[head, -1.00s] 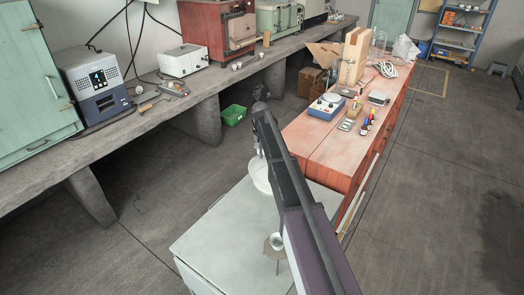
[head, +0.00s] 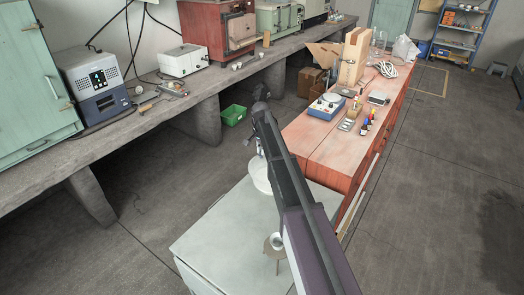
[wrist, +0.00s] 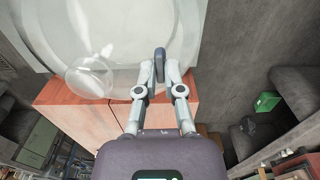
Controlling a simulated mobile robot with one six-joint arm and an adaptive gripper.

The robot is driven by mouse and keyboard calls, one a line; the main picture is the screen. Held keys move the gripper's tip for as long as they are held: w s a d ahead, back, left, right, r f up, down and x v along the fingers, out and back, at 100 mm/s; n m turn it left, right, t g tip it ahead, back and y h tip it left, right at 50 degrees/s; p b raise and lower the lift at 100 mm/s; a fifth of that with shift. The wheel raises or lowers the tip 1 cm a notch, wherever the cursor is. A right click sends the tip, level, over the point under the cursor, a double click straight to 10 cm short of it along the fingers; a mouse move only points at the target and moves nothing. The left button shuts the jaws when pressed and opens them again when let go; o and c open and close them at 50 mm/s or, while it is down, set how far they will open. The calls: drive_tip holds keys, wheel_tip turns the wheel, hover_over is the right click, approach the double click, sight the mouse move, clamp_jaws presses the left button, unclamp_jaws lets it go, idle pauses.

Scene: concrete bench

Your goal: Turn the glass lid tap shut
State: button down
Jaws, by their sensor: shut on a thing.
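The glass vessel with its lid (head: 262,177) stands on the pale bench top, partly hidden behind my arm in the head view. In the wrist view the clear, whitish glass lid (wrist: 135,25) fills the upper left, with a round clear glass bulb (wrist: 90,77) on it. My gripper (wrist: 161,72) is shut on the dark, oval tap handle (wrist: 160,62), which stands upright between the fingertips beside the glass. The gripper is small in the head view, (head: 259,146) just above the vessel. The tap's bore is not visible, so its turn angle cannot be told.
The pale bench top (head: 215,235) is mostly clear at the left. A small round item (head: 276,242) is close beside my arm. The red bench (head: 310,140) behind bears a blue-based device (head: 326,104) and small bottles (head: 365,126). Open floor lies right.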

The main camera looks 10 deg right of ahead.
drive_tip(key=c, duration=0.8)
unclamp_jaws()
drive_tip(key=shift+o, duration=0.2)
